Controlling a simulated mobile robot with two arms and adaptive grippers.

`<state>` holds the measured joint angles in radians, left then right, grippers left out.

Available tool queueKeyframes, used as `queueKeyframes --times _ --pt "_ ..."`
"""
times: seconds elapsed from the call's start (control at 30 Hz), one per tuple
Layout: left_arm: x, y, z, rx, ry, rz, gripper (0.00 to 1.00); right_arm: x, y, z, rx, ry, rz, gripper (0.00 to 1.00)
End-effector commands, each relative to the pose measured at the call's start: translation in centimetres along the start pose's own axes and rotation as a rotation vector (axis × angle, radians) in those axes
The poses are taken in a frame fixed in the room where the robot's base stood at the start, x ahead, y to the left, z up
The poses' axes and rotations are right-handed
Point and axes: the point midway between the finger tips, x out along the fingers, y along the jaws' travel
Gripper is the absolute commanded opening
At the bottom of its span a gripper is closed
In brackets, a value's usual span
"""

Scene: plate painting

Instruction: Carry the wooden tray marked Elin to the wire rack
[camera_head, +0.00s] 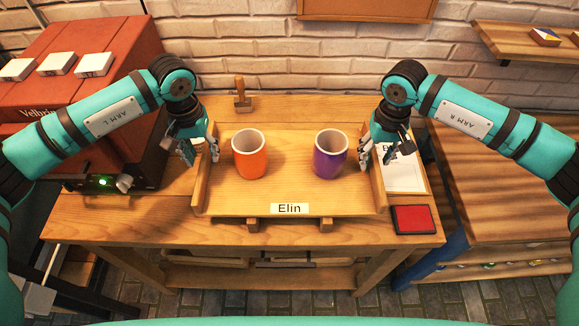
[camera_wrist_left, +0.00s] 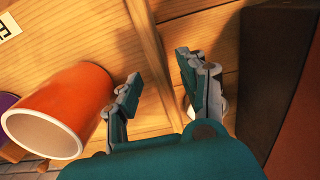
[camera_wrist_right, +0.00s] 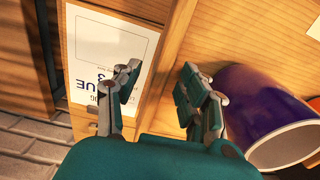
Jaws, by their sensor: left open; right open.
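The wooden tray (camera_head: 240,205) marked Elin stands on the wooden table. Its name label (camera_head: 290,209) is on the front edge. An orange cup (camera_head: 250,155) stands on it at left and a purple cup (camera_head: 330,155) at right. My left gripper (camera_head: 196,155) is open at the tray's left side wall; in the left wrist view its fingers (camera_wrist_left: 160,88) are either side of that wall. My right gripper (camera_head: 376,158) is open at the right side wall; its fingers (camera_wrist_right: 160,85) flank that wall in the right wrist view. I cannot tell whether either touches. No wire rack is recognisable.
A red machine (camera_head: 80,70) with white boxes on top stands at left. A printed sheet (camera_head: 405,176) and a red pad (camera_head: 411,219) lie right of the tray. A wooden stamp (camera_head: 242,98) stands behind it. Another wooden table (camera_head: 500,190) is at right.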

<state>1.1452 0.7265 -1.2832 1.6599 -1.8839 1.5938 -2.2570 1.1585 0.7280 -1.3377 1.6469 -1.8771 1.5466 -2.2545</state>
Motion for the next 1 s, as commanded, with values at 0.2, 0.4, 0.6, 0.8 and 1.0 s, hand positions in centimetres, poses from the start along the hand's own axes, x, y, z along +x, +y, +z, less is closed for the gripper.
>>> queueKeyframes --times 0.2,0.4,0.6,0.8,1.0 --pt "1.9 0.0 0.0 0.001 0.0 0.0 0.42 1.9 0.0 0.0 0.0 0.0 0.0 0.42" --pt "2.1 0.0 0.0 0.001 0.0 0.0 0.42 2.1 0.0 0.0 -0.001 0.001 -0.001 0.42" --pt "2.1 0.0 0.0 0.001 0.0 0.0 0.34 2.1 0.0 0.0 -0.001 0.001 0.0 0.34" --pt "2.1 0.0 0.0 0.001 0.0 0.0 0.08 2.1 0.0 0.0 0.0 0.001 0.0 0.08" --pt "2.0 0.0 0.0 0.001 0.0 0.0 0.0 2.1 0.0 0.0 0.0 0.001 0.0 0.0"
